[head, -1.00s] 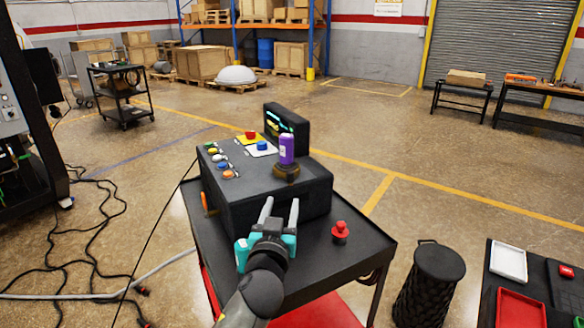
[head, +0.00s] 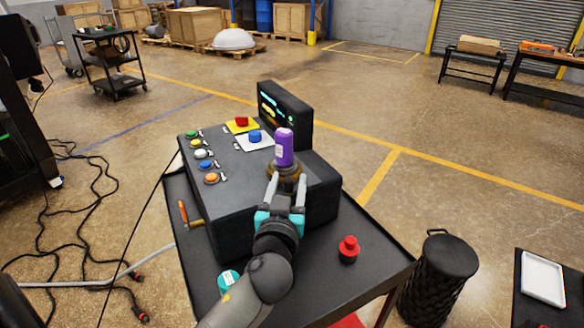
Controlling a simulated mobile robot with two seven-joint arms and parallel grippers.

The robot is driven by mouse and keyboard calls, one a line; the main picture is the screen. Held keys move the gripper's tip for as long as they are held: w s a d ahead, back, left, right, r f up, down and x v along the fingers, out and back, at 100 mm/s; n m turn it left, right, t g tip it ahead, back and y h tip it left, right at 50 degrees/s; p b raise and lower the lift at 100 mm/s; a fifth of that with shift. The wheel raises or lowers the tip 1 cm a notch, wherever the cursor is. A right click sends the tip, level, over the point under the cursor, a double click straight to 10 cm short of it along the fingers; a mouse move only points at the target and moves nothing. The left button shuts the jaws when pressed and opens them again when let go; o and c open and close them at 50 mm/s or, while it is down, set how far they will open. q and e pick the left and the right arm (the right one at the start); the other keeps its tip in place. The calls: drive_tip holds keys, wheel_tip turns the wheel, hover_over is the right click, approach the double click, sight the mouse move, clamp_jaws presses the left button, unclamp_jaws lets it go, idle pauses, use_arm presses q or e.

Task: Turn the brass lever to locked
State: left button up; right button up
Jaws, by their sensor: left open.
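A dark control box (head: 240,195) stands on the black cart. On its top right is a round brass-coloured base (head: 288,169) with a purple cylinder (head: 284,147) upright on it. At the box's left side an orange handle (head: 183,212) joins a brass-coloured piece (head: 194,223); I cannot tell which of these parts is the brass lever, or its setting. My left gripper (head: 287,180) is open, its two fingers reaching up to the near side of the brass base. Contact cannot be told. My right gripper is out of view.
The box top carries several coloured buttons (head: 205,165), a blue button (head: 254,136), a red one (head: 241,121) and a lit screen (head: 284,112). A red mushroom-shaped piece (head: 348,250) stands on the cart (head: 372,268). A black bin (head: 437,278) stands to the right.

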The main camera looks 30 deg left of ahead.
use_arm(q)
drive_tip(key=shift+w+a, duration=0.1)
drive_tip(key=shift+w, duration=0.25)
drive_tip(key=shift+s, duration=0.1)
drive_tip(key=shift+c, duration=0.5)
clamp_jaws()
drive_tip(key=shift+r, duration=0.1)
idle(0.6)
